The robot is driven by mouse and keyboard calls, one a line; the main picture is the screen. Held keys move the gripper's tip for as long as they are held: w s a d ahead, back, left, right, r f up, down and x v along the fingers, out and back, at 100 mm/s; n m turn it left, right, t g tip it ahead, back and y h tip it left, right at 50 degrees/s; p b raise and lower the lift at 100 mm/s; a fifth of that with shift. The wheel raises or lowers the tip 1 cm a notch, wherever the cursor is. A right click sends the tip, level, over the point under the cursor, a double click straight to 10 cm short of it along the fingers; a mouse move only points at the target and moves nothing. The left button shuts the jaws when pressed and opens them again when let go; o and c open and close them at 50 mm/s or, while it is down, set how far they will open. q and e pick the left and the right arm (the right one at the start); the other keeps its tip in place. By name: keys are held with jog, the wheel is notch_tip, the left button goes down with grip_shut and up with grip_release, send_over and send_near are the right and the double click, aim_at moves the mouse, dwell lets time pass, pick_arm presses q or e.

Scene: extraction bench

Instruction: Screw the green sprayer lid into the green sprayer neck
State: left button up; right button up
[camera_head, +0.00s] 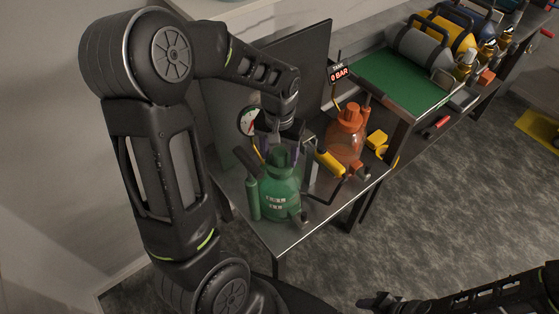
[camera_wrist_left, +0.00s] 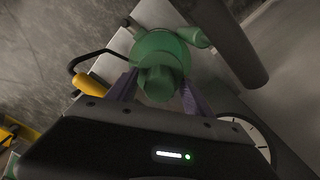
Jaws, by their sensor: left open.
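The green sprayer (camera_head: 278,198) stands upright on the metal bench, with white lettering on its front; its round body also shows in the left wrist view (camera_wrist_left: 160,46). The green sprayer lid (camera_wrist_left: 159,82) sits over the neck in the left wrist view, between my two purple fingers. I cannot tell how deep it sits in the neck, which is hidden beneath it. My left gripper (camera_head: 279,157) is open and points down around the lid; its fingers flank the lid in the left wrist view (camera_wrist_left: 158,92). My right gripper (camera_head: 385,301) is low at the bottom edge, away from the bench.
An orange sprayer (camera_head: 344,138) stands behind right, with a yellow-handled pump (camera_head: 329,164) between. A round gauge (camera_head: 248,121) is behind my left gripper. Several coloured tanks stand on the green-topped bench (camera_head: 390,80).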

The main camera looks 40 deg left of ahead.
pick_arm(q)
jog(key=n, duration=0.5)
jog(key=shift+n, duration=0.4)
jog(key=shift+c, duration=0.2)
grip_shut()
